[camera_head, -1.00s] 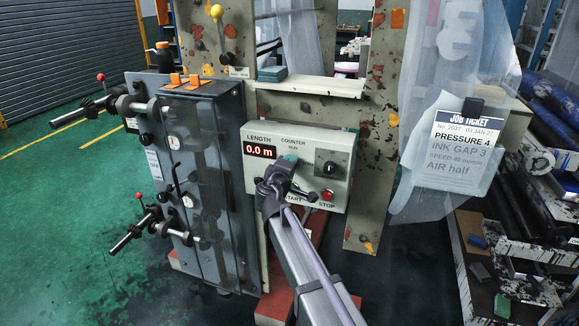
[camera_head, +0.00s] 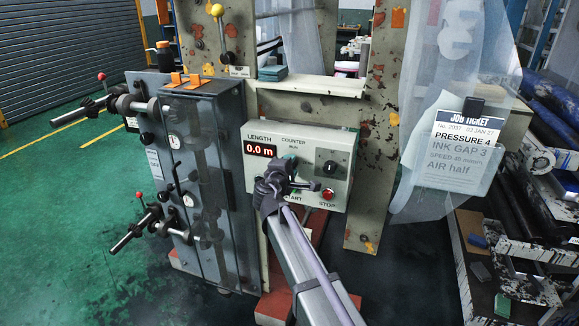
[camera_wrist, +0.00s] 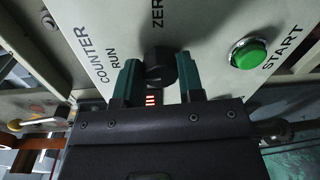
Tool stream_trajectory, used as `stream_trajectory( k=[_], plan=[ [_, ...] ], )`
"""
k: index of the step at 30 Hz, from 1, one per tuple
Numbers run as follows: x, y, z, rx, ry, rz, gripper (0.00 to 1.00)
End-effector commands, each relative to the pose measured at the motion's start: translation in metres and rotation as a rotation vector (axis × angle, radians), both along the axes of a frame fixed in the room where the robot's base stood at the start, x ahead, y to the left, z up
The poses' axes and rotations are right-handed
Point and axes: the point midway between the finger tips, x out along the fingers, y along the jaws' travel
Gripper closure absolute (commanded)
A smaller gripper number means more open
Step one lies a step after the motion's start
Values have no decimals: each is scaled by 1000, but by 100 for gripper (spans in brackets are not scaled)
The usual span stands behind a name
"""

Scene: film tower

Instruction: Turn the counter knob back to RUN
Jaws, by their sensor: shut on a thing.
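The counter knob (camera_wrist: 160,66) is a round black knob on the pale panel, between the two teal fingers of my gripper (camera_wrist: 160,82) in the wrist view. My gripper is shut on it. The printed word RUN lies to the knob's left in that view and ZERO lies above it. I cannot make out a pointer mark on the knob. In the head view my gripper (camera_head: 287,165) covers the knob below the COUNTER label on the control box (camera_head: 340,150). The red length display (camera_head: 260,149) reads 0.0 m.
A green START button (camera_wrist: 249,52) is right of the knob in the wrist view. A grey cabinet (camera_head: 205,180) with handwheels stands left; a job ticket (camera_head: 468,138) hangs right.

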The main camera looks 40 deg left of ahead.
Motion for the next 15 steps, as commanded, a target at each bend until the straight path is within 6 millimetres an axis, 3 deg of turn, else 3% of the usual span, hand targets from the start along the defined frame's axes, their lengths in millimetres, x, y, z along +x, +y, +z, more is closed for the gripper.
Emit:
stream_trajectory(
  k=[4,5,12,15],
  plan=[
    [-1,0,0,0,1,0,88],
    [-1,0,0,0,1,0,62],
    [0,0,0,1,0,0,39],
    [0,0,0,1,0,0,39]
  ],
)
